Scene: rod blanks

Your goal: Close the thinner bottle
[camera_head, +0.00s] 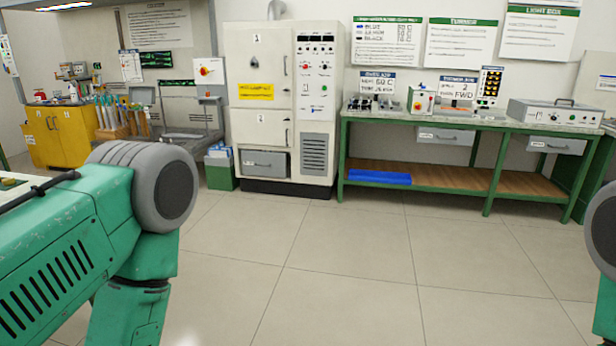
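A green-framed workbench (455,124) with instruments stands at the back right, a blue tray (380,177) on its lower shelf. A white cabinet (262,85) stands at the centre back. A yellow cabinet (60,137) is at the back left. The tiled floor (350,260) is clear.

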